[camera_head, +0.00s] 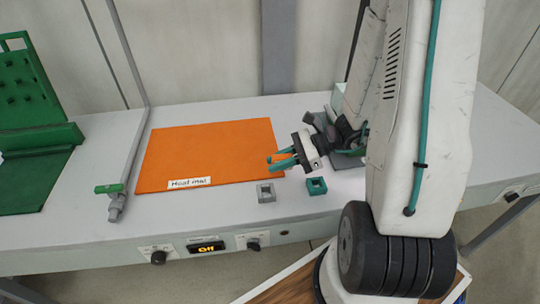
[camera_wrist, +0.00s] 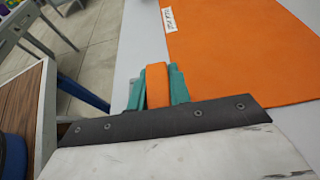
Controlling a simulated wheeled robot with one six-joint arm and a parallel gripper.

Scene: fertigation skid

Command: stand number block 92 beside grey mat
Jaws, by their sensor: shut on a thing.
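My gripper (camera_head: 283,160) is over the right edge of the orange mat in the head view, its teal fingers pointing left. In the wrist view its fingers (camera_wrist: 158,88) are shut on an orange block (camera_wrist: 157,84). No number can be read on this block, so I cannot tell whether it is block 92. In the head view the block barely stands out against the orange mat.
The orange mat (camera_head: 210,150) has a "Heat mat" label and also shows in the wrist view (camera_wrist: 240,50). A grey square holder (camera_head: 265,193) and a teal one (camera_head: 316,187) stand near the front edge. A pipe with a green handle (camera_head: 109,188) and a green rack (camera_head: 30,95) are left.

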